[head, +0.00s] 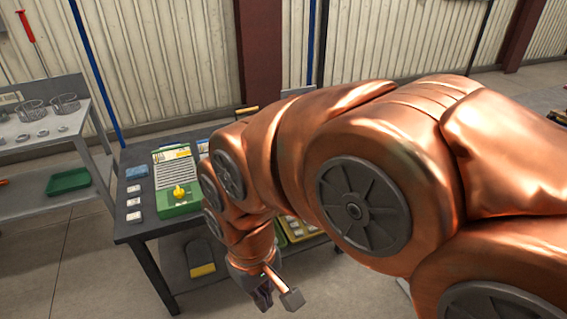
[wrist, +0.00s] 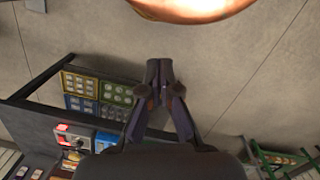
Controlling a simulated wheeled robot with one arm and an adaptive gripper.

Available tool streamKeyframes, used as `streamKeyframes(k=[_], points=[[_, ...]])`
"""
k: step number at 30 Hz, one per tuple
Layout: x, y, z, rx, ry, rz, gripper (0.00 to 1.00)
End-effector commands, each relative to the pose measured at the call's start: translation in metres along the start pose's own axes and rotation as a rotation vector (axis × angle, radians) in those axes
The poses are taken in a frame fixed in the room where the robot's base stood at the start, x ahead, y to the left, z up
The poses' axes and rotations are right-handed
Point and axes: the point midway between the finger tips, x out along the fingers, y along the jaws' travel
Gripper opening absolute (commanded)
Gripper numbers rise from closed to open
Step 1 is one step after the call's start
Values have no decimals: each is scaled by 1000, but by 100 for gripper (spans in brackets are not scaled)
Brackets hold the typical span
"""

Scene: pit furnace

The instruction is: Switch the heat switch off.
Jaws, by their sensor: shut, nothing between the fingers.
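My gripper (head: 263,296) hangs low in front of the dark table, pointing down, and its fingers are together with nothing between them. In the wrist view its fingertips (wrist: 160,72) are over bare floor, apart from the table. A green unit (head: 178,183) with a yellow knob (head: 179,193) stands on the table, left of my arm. In the wrist view a small panel with a bright red part (wrist: 62,127) shows at the lower left. I cannot tell for sure whether this is the heat switch or which way it is set. My arm hides much of the table's right side.
The dark table (head: 147,233) also bears several small pale pieces at its left. A grey rack (head: 45,145) with wire baskets and a green tray (head: 68,181) stands further left. The floor before the table is clear.

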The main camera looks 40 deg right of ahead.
Motion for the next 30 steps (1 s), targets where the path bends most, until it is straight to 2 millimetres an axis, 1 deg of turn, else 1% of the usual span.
streamKeyframes(k=[1,2,5,6,8,9,11,12,14,15,17,18,20,21,23,24,26,27,29,30], points=[[7,6,-16,10,27,6,0],[10,10,-27,15,47,10,0],[20,28,-74,33,136,28,0],[23,38,-95,40,181,37,0],[29,52,-126,52,242,47,0],[32,63,-146,58,286,54,0],[38,78,-174,68,346,61,0],[42,90,-192,76,386,68,0],[46,107,-219,86,450,75,0],[50,119,-237,93,494,79,0],[54,138,-262,104,560,86,0],[58,151,-277,112,600,90,0],[62,170,-299,123,665,96,0],[66,184,-313,130,709,98,0],[71,204,-332,141,772,104,0],[75,218,-343,148,814,108,0],[81,240,-359,161,878,113,0],[83,255,-368,170,923,117,0],[89,278,-381,183,988,125,0],[92,294,-387,192,1033,130,0]])
